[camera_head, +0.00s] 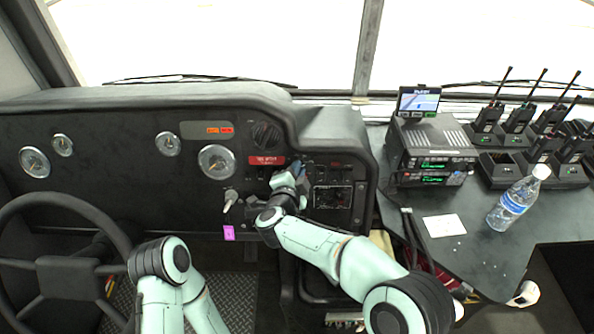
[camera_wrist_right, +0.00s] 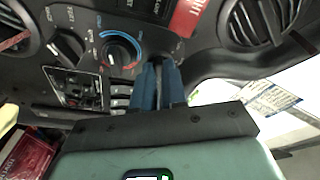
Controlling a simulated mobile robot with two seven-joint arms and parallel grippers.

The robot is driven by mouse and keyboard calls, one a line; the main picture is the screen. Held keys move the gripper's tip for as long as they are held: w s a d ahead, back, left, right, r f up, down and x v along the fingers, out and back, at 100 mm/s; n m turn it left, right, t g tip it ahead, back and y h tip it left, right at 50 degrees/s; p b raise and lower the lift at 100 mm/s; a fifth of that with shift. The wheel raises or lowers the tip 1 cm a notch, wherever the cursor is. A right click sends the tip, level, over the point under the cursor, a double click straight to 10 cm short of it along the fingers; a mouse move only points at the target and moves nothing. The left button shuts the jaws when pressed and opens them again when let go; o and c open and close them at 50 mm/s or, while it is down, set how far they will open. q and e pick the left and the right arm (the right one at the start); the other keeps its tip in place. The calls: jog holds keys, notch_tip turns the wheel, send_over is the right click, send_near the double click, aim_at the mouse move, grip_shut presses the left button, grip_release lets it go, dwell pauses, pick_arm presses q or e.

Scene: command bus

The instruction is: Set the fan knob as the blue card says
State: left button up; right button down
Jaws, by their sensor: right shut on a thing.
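My right gripper (camera_head: 297,172) is at the dash panel below the red label. In the right wrist view its blue fingers (camera_wrist_right: 160,82) are closed together on a small dark knob at the panel, mostly hidden between the fingertips. I take this for the fan knob, but its marks and pointer are not readable. Beside it is a dial knob (camera_wrist_right: 121,54) with a blue and red ring, and farther left another dark knob (camera_wrist_right: 68,47). My left gripper is out of view.
The steering wheel (camera_head: 15,204) is at the left. A side table (camera_head: 480,255) at the right holds a water bottle (camera_head: 517,200), a white card (camera_head: 444,225), radio units (camera_head: 432,150) and several handheld radios. Round air vents (camera_wrist_right: 262,20) flank the controls.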

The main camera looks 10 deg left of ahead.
jog(key=shift+m+g, duration=0.3)
jog(key=shift+m, duration=0.9)
jog(key=c, duration=1.2)
grip_release()
jog(key=shift+r, duration=0.1)
jog(key=p+v, duration=0.1)
jog(key=v, duration=1.2)
jog(key=shift+s+a, duration=0.15)
